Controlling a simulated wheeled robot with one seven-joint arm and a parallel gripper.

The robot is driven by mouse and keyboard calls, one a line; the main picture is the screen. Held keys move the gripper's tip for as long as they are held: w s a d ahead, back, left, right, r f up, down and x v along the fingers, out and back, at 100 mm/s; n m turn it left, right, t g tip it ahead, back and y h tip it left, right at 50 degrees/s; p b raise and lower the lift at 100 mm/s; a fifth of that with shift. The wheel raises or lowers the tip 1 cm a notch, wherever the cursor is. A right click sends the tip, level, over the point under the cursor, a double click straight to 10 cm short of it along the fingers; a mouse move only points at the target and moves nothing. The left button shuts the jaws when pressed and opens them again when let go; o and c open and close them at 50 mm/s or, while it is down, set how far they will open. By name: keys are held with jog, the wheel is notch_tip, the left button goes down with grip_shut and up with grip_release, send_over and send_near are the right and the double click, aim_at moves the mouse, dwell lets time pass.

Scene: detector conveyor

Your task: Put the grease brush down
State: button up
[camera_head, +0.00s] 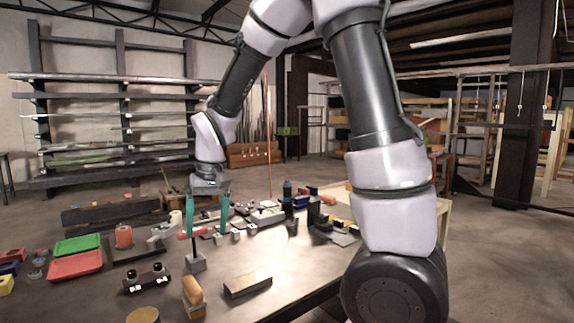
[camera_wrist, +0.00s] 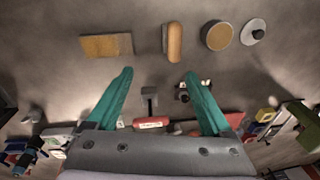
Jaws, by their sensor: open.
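A piece with a red bar-like handle (camera_head: 195,233), which may be the grease brush, stands with a dark stem down to a small grey block (camera_head: 195,264) on the bench. Its bristles cannot be made out. In the wrist view the red handle (camera_wrist: 151,123) lies crosswise between the teal fingers, with the grey block (camera_wrist: 149,96) beside it. My gripper (camera_head: 207,230) points down over it, its two fingers wide apart. In the wrist view my gripper (camera_wrist: 158,75) shows open, with a gap on both sides of the handle; I see no finger pressing on it.
A tan oblong piece (camera_head: 193,291), a flat block (camera_head: 247,284) and a black two-knobbed fixture (camera_head: 147,279) stand close by. Green (camera_head: 77,244) and red (camera_head: 75,265) trays lie at left. Parts crowd the bench's far side. Bare bench (camera_head: 280,262) shows at right.

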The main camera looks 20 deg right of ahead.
jog(key=s+d+r+m+t, duration=0.3)
jog(key=s+d+r, duration=0.3)
jog(key=d+r, duration=0.3)
jog(key=s+d+r+m+t, duration=0.2)
jog(key=s+d+r+t, duration=0.1)
jog(key=s+d+r, duration=0.3)
jog(key=d+r, duration=0.2)
jog(key=d, duration=0.1)
jog(key=shift+s+r+m+y, duration=0.3)
jog(key=shift+s+r+m, duration=0.05)
jog(key=shift+s+m, duration=0.05)
